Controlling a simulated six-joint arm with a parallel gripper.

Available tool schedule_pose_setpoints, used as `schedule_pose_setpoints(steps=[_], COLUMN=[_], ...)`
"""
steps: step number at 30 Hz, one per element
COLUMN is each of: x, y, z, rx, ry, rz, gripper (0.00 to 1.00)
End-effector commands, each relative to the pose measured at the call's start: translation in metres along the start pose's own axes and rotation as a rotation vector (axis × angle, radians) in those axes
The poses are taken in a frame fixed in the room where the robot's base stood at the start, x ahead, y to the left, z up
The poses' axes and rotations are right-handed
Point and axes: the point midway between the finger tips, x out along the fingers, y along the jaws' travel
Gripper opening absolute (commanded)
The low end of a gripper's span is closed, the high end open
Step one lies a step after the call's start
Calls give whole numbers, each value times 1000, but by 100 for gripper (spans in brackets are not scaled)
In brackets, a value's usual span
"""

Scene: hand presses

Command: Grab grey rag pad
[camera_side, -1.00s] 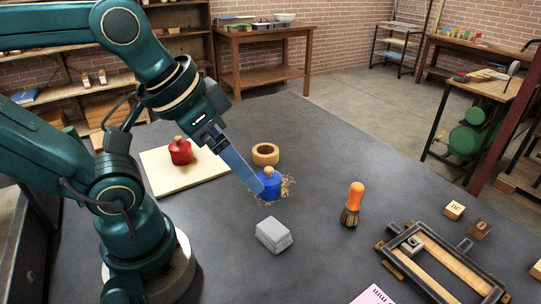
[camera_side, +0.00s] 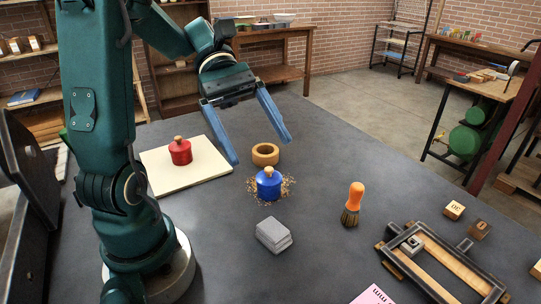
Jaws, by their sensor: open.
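The grey rag pad (camera_side: 273,235) lies on the dark table near the middle front. It looks like a folded, stacked grey block. My gripper (camera_side: 261,152) is open and empty, with two long blue fingers spread wide. It hangs above and behind the pad, around the height of the wooden ring and apart from the pad. Nothing hides the pad.
A blue pot (camera_side: 268,186) stands among brown shavings behind the pad. A red pot (camera_side: 180,152) sits on a cream board (camera_side: 160,180). An orange-handled brush (camera_side: 353,204) and a press frame (camera_side: 440,262) are right.

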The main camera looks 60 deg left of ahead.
Motion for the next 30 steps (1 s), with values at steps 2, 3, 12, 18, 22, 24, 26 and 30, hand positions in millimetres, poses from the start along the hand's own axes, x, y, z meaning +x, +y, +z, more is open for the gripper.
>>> schedule_pose_setpoints(steps=[2, 3, 12, 18, 22, 24, 26, 30], x=[-12, -17, 17, 49, 67, 73, 76, 83], y=[7, 11, 7, 0, -3, -4, -4, -5], z=[-4, -6, -68, -114, -141, -150, -156, -162], rx=[-94, -135, -191, -189, -186, -183, -182, -179], ry=[-91, -135, -200, -198, -195, -192, -191, -190], rz=[57, 85, 116, 113, 114, 115, 115, 115], gripper=[92, 92, 92, 92, 92, 92, 92, 92])
